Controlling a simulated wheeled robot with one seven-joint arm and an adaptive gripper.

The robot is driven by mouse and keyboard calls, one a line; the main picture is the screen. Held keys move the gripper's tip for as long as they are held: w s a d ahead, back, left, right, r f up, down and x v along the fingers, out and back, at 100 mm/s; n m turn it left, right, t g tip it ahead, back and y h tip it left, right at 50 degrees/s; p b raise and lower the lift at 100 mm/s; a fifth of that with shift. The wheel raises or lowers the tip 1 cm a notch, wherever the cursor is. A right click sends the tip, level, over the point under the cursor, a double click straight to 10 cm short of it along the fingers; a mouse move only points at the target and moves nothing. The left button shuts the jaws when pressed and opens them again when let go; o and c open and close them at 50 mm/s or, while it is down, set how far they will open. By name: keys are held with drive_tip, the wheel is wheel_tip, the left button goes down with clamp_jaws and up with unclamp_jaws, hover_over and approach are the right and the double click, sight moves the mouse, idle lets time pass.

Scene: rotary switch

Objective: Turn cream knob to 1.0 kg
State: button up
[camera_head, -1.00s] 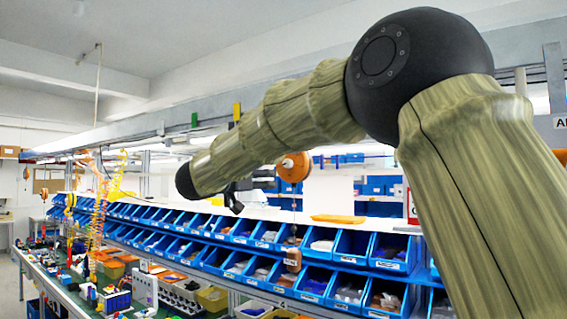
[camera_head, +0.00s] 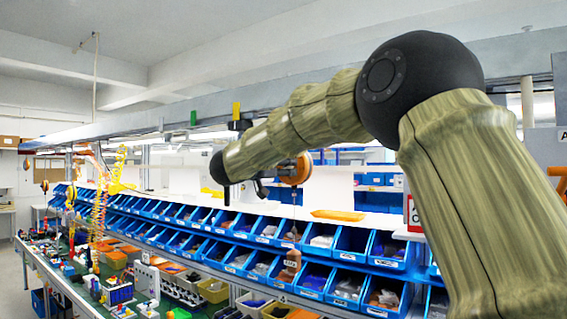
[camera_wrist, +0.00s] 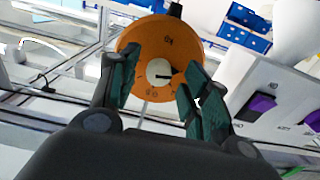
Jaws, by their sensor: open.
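The cream knob (camera_wrist: 158,72) sits at the centre of an orange round housing (camera_wrist: 150,38) in the wrist view. A dark pointer line on it points to the right of the picture. Small marks on the housing are too small to read. My gripper (camera_wrist: 161,60) is open, its two green-padded fingers on either side of the knob in the picture. The fingers seem short of the knob, with nothing between them. In the head view the orange housing (camera_head: 296,168) hangs just right of my gripper (camera_head: 263,188); the knob is not distinguishable there.
A cord hangs below the housing to a brown block (camera_head: 292,262). Rows of blue bins (camera_head: 310,277) run behind and below. An overhead rail (camera_head: 150,123) crosses above.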

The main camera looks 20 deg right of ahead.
drive_tip(key=shift+w+d, duration=0.15)
drive_tip(key=shift+d, duration=0.2)
drive_tip(key=c, duration=1)
drive_tip(key=shift+c, duration=0.2)
